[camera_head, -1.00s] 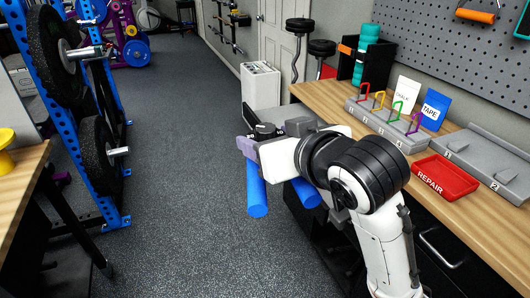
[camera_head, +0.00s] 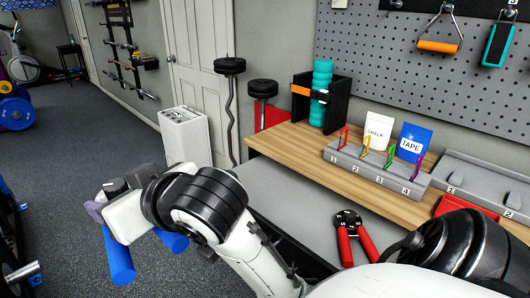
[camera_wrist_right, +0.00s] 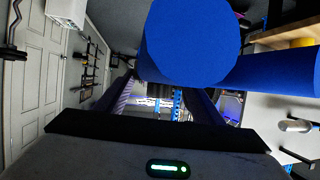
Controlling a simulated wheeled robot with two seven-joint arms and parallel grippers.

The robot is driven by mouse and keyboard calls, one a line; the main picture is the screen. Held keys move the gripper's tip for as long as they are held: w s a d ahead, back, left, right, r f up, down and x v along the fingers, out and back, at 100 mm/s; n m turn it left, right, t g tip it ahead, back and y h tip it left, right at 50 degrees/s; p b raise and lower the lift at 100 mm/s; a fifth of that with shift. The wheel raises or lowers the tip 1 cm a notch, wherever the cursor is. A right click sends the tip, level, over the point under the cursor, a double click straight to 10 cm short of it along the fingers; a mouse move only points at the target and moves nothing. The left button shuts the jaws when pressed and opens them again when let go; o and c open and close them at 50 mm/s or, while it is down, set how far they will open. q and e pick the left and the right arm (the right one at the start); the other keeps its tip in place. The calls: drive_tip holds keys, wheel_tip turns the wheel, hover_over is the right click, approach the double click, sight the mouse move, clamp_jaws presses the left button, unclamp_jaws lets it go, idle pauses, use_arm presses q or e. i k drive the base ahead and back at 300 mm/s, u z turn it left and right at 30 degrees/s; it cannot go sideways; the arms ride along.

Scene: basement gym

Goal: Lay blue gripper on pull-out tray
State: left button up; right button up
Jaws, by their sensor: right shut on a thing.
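The blue gripper, a hand exerciser with two thick blue handles (camera_head: 118,258), hangs from my right gripper (camera_head: 110,205) at the lower left of the head view. My right gripper is shut on its top end; my wrist partly hides it. The handles point down, above the floor and left of the bench. In the right wrist view the blue handles (camera_wrist_right: 190,42) fill the top, close to the camera. The grey pull-out tray (camera_head: 290,190) sticks out from under the bench top, to the right of the held piece and apart from it. My left gripper is not in view.
A red-handled hand gripper (camera_head: 349,230) lies on the tray's right part; the tray's left part looks bare. The wooden bench top (camera_head: 285,145) bears a numbered grey rack (camera_head: 375,170), chalk and tape packets, and a red tray (camera_head: 465,207). A white cabinet (camera_head: 185,138) stands behind.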

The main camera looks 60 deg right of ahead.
sight(299, 208)
drive_tip(key=z, duration=0.7)
drive_tip(key=i, duration=1)
drive_tip(key=z, duration=1.3)
drive_tip(key=i, duration=0.25)
drive_tip(key=z, duration=0.25)
